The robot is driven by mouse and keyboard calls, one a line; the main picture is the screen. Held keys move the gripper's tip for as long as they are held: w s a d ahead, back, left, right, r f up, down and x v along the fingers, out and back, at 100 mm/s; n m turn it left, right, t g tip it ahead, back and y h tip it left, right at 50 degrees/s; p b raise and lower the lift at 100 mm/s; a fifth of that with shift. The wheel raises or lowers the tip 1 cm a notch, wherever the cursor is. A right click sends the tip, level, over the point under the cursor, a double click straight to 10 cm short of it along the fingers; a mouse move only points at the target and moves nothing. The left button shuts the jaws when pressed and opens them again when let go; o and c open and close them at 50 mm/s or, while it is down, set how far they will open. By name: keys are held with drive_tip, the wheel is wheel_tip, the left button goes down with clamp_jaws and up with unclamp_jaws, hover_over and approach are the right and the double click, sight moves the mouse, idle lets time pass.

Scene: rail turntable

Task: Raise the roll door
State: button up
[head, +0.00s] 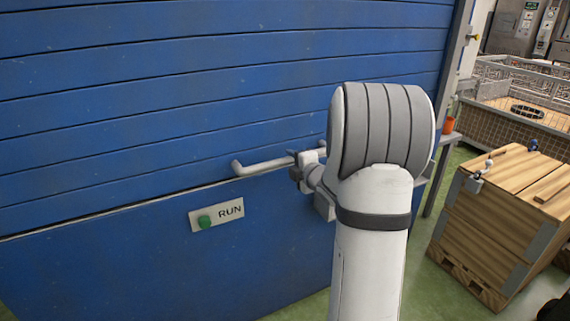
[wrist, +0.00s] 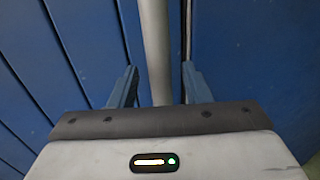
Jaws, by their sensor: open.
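The blue slatted roll door (head: 150,100) fills the left and middle of the head view. It is down, with its lower edge along a line above a flat blue panel. A light grey bar handle (head: 262,166) runs along the door near that edge. It also shows in the wrist view as a pale bar (wrist: 153,40). My gripper (head: 296,172) is at the handle, partly hidden by my arm. In the wrist view the two blue-grey fingers of my gripper (wrist: 159,78) stand open, one on each side of the bar, with a gap on both sides.
A plate marked RUN with a green button (head: 204,222) is on the blue panel (head: 120,270) below the handle. A wooden crate (head: 490,225) on a pallet stands at the right. A mesh cage (head: 520,110) is behind it. Green floor (head: 430,285) shows between door and crate.

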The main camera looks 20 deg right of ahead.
drive_tip(key=shift+w+a+f, duration=0.1)
drive_tip(key=shift+w+f, duration=0.05)
drive_tip(key=shift+w, duration=0.55)
drive_tip(key=shift+w+f, duration=0.15)
drive_tip(key=shift+w, duration=0.5)
drive_tip(key=shift+c, duration=0.5)
clamp_jaws()
